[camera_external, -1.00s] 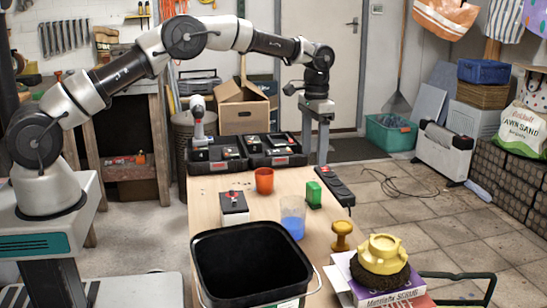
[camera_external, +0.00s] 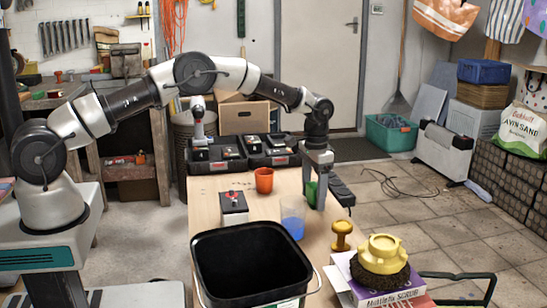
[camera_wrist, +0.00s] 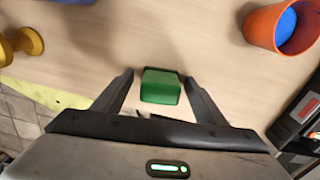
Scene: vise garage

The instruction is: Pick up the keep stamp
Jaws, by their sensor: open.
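A small green block-like object (camera_external: 308,189) stands on the wooden table, partly hidden by my gripper (camera_external: 314,203) in the external view. In the wrist view, the green object (camera_wrist: 160,86) lies between the tips of my open gripper (camera_wrist: 158,78), with a visible gap on each side. A yellow knob-handled piece (camera_external: 341,236), shaped like a stamp, stands near the table's right edge. It also shows at the upper left of the wrist view (camera_wrist: 22,45). No label is readable on either piece, so I cannot tell which is the keep stamp.
An orange cup (camera_external: 264,180) and a translucent blue cup (camera_external: 293,217) stand near the green object. A small box with a red-marked top (camera_external: 234,208), a large black bin (camera_external: 250,262), and black trays (camera_external: 222,154) are around.

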